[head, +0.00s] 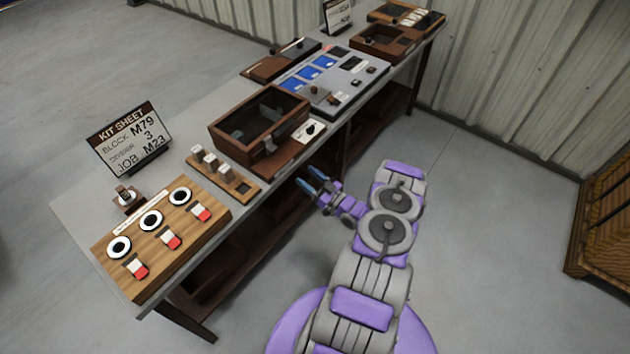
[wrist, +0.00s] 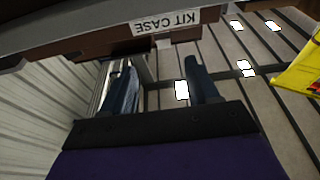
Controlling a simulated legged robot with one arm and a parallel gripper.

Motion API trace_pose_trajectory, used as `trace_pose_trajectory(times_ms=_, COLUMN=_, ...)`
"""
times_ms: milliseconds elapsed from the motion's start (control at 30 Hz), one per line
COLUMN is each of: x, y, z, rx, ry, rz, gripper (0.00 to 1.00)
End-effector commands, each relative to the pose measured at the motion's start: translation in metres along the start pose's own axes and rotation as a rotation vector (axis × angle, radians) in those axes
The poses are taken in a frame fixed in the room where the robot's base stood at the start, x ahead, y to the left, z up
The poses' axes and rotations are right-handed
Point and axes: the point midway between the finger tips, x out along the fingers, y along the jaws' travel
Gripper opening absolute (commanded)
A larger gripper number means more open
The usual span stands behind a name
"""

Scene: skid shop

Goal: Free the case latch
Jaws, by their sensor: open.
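The kit case is a brown wooden box (head: 258,122) with a dark glassy lid, on the middle of the bench in the head view. A small grey latch (head: 270,145) shows on its front side. Whether the latch is fastened cannot be told. My gripper (head: 310,180) is open and empty in front of the bench edge, to the right of the case and apart from it. In the wrist view my open gripper (wrist: 160,85) has its two dark blue fingers spread below a "KIT CASE" label (wrist: 167,21) on the bench edge.
A wooden panel with dials and red switches (head: 160,240) lies at the near left of the bench. A kit sheet sign (head: 128,140) stands behind it. A small block rack (head: 222,175) sits left of the case.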

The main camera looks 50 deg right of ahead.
Motion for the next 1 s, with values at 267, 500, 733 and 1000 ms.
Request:
trace_pose_trajectory(times_ms=267, x=-0.024, y=0.001, z=0.000, rx=-0.003, ry=0.000, rz=0.001, gripper=0.60)
trace_pose_trajectory(times_ms=500, x=-0.025, y=0.001, z=0.000, rx=-0.002, ry=0.000, rz=-0.001, gripper=0.60)
trace_pose_trajectory(times_ms=733, x=-0.025, y=0.001, z=0.000, rx=-0.002, ry=0.000, rz=-0.001, gripper=0.60)
trace_pose_trajectory(times_ms=1000, x=-0.025, y=0.001, z=0.000, rx=-0.001, ry=0.000, rz=0.000, gripper=0.60)
